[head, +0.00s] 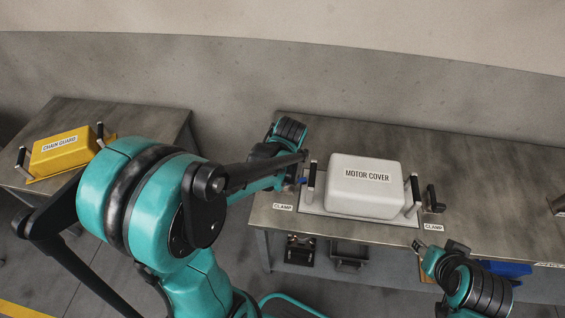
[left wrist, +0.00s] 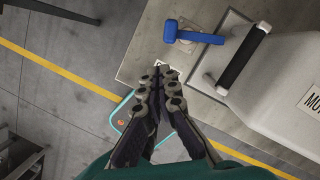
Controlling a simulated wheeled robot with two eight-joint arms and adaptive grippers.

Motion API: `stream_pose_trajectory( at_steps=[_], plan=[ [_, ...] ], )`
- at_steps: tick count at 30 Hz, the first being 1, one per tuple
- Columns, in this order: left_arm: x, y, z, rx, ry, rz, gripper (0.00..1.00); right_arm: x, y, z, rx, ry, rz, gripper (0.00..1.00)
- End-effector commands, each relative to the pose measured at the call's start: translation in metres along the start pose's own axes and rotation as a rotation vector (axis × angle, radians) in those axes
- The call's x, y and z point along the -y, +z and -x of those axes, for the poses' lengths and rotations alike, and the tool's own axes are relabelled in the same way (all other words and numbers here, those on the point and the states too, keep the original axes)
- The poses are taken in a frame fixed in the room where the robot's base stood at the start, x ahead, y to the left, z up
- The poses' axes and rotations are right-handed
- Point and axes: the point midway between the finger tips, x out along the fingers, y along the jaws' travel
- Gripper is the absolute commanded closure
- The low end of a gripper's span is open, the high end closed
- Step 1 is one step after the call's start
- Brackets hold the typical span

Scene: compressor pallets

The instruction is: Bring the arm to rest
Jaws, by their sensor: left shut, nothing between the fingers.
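My left gripper (left wrist: 160,82) is shut and empty in the left wrist view. Its fingertips are close together beside the table edge, apart from the clamp with the blue handle (left wrist: 195,37). In the head view my left arm reaches to the table's left end, and its own links hide the fingers. The white motor cover (head: 365,187) sits on a light plate on the table, with an upright dark handle at each side. It also shows in the left wrist view (left wrist: 283,75). My right gripper (head: 436,258) is at the table's front edge, too small to read.
A clamp with a dark handle (head: 432,200) stands right of the cover. The yellow chain guard (head: 62,152) lies on another table at the left. Dark fixtures and a blue bin (head: 508,269) are under the main table (head: 480,165). The tabletop behind the cover is clear.

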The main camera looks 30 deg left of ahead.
Motion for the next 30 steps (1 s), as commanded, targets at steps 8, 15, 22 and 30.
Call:
stream_pose_trajectory(
  at_steps=[8,15,22,30],
  plan=[
    [0.0,-0.001,0.002,0.002,-0.006,0.022,1.0,0.0,0.0,-0.001,0.0,0.0,0.0,0.61],
    [-0.005,-0.02,0.03,0.0,-0.119,0.475,1.0,0.0,0.007,-0.01,0.0,0.0,0.0,0.61],
    [-0.016,-0.053,0.062,-0.113,-0.289,1.197,1.0,0.0,0.016,-0.023,0.0,0.0,0.0,0.61],
    [-0.03,-0.087,0.079,-0.371,-0.402,1.912,1.0,0.0,0.024,-0.034,0.0,0.0,0.0,0.61]
  ],
)
